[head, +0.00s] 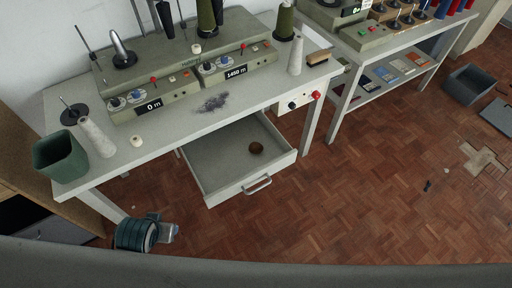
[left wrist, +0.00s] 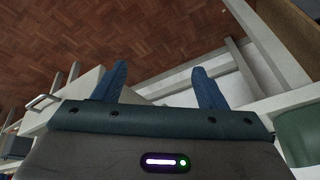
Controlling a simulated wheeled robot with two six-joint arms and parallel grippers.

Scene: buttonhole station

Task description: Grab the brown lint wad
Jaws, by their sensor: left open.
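The brown lint wad (head: 256,148) is a small dark round lump on the floor of the open drawer (head: 222,166), towards its right side. My left gripper (left wrist: 162,80) is open, with its two blue fingers apart and nothing between them. In the head view, part of my left arm shows low at the left, in front of the table and left of the drawer, well apart from the wad. The wad cannot be made out in the left wrist view. My right gripper is in neither view.
The drawer's handle (head: 257,185) faces the front. The table (head: 290,85) above carries a winding machine, cones, grey fluff (head: 214,102) and a green bin (head: 60,157). The parquet floor right of the drawer is mostly clear.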

